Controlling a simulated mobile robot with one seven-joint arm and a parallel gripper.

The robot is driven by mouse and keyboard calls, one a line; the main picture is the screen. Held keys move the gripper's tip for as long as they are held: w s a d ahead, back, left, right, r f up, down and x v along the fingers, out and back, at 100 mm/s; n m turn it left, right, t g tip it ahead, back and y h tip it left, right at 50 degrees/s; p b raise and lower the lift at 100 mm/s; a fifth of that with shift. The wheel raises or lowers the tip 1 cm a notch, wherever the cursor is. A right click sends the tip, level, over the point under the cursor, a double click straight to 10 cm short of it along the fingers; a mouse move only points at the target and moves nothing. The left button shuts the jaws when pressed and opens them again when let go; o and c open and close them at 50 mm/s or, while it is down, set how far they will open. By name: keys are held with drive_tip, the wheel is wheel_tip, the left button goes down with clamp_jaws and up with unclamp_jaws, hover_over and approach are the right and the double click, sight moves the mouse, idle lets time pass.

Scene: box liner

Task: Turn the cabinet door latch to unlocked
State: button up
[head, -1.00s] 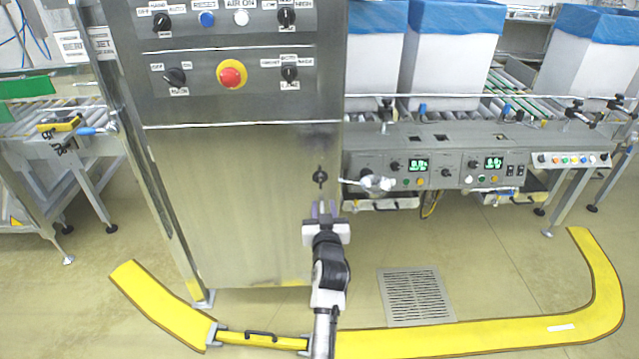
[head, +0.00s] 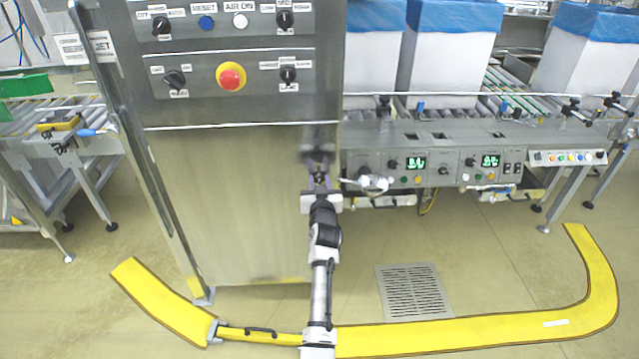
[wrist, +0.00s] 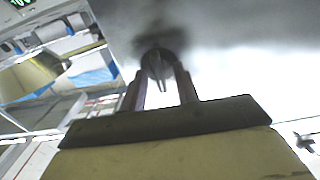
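The cabinet door (head: 230,215) is a plain steel panel below the control panels. Its latch (head: 319,177) is a small dark knob near the door's right edge, now partly hidden by my gripper (head: 320,178). In the wrist view the latch (wrist: 160,66) shows as a dark round knob with a narrow wing, between the two fingers of my gripper (wrist: 161,88). The fingers stand apart, one on each side of the knob. I cannot tell whether they touch it. Any lock marking is too blurred to read.
Above the door are panels with knobs and a red emergency button (head: 231,77). To the right, a conveyor control box (head: 440,168) and a pale valve-like fitting (head: 372,183) stand close to my gripper. A yellow floor rail (head: 440,333) curves around the front.

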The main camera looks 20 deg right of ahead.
drive_tip(key=c, duration=0.7)
drive_tip(key=shift+o, duration=0.2)
drive_tip(key=shift+m, duration=0.4)
drive_tip(key=m, duration=0.3)
drive_tip(key=shift+b, duration=0.35)
drive_tip(key=m, duration=0.3)
drive_tip(key=shift+d+m, duration=0.1)
drive_tip(key=shift+m, duration=0.2)
drive_tip(key=m+p, duration=0.1)
drive_tip(key=m, duration=0.4)
drive_tip(key=shift+s+d+m, duration=0.1)
drive_tip(key=shift+m, duration=0.2)
drive_tip(key=m, duration=0.2)
drive_tip(key=m+p, duration=0.1)
drive_tip(key=m, duration=0.1)
drive_tip(key=shift+f+m, duration=0.2)
drive_tip(key=shift+m, duration=0.2)
